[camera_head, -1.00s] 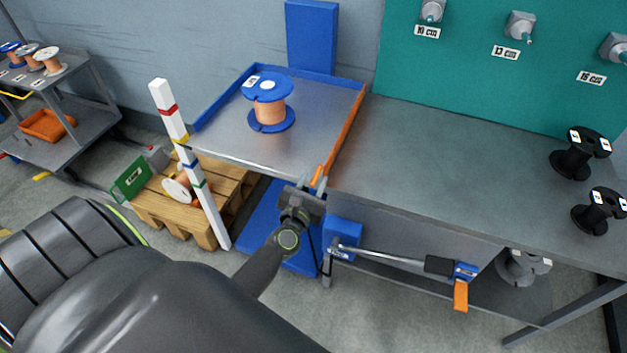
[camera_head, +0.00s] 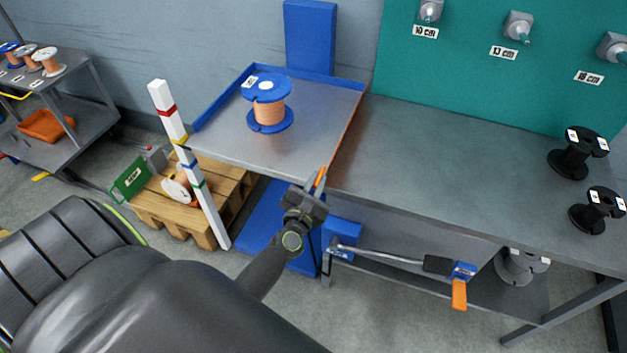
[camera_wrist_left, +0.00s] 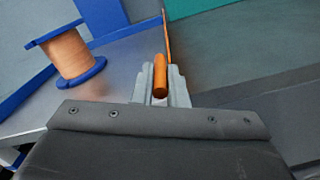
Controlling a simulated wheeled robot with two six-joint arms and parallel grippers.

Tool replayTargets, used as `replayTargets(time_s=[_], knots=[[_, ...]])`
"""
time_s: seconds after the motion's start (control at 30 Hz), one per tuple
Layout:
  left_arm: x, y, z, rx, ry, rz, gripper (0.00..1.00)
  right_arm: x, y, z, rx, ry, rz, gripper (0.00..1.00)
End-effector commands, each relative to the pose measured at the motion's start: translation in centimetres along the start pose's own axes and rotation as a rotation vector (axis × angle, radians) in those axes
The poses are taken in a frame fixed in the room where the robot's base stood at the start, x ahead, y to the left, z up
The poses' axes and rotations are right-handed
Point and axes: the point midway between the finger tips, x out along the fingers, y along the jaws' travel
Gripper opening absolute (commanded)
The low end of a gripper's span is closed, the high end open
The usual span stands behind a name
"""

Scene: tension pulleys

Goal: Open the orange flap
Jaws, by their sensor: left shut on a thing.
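The orange flap (camera_head: 350,128) runs along the right edge of the grey lift table (camera_head: 221,145). From the head it shows as a thin orange strip, and in the left wrist view its edge (camera_wrist_left: 167,36) is narrow too. My left gripper (camera_head: 318,184) is at the near end of the flap. In the left wrist view, the gripper (camera_wrist_left: 160,86) is shut on the flap's round orange handle (camera_wrist_left: 160,74). My right gripper is not in view.
A blue spool with copper wire (camera_head: 268,104) stands on the lift table, inside its blue rim (camera_head: 226,93). A grey workbench (camera_head: 440,160) adjoins on the right, its near part clear. A striped post (camera_head: 187,150) and a pallet (camera_head: 165,215) stand at left.

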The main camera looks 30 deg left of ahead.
Motion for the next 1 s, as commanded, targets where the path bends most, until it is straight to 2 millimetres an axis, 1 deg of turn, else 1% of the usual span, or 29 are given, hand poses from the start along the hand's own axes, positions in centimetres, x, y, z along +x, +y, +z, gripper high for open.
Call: replayTargets(time_s=[0.5, 1.0], knots=[[0.0, -2.5, 0.4, 0.485, 0.001, -0.001, 0.0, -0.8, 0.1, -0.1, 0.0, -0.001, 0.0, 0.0], [0.0, -4.8, -0.4, 0.954, 0.001, -0.002, 0.0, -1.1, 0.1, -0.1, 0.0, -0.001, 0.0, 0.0]])
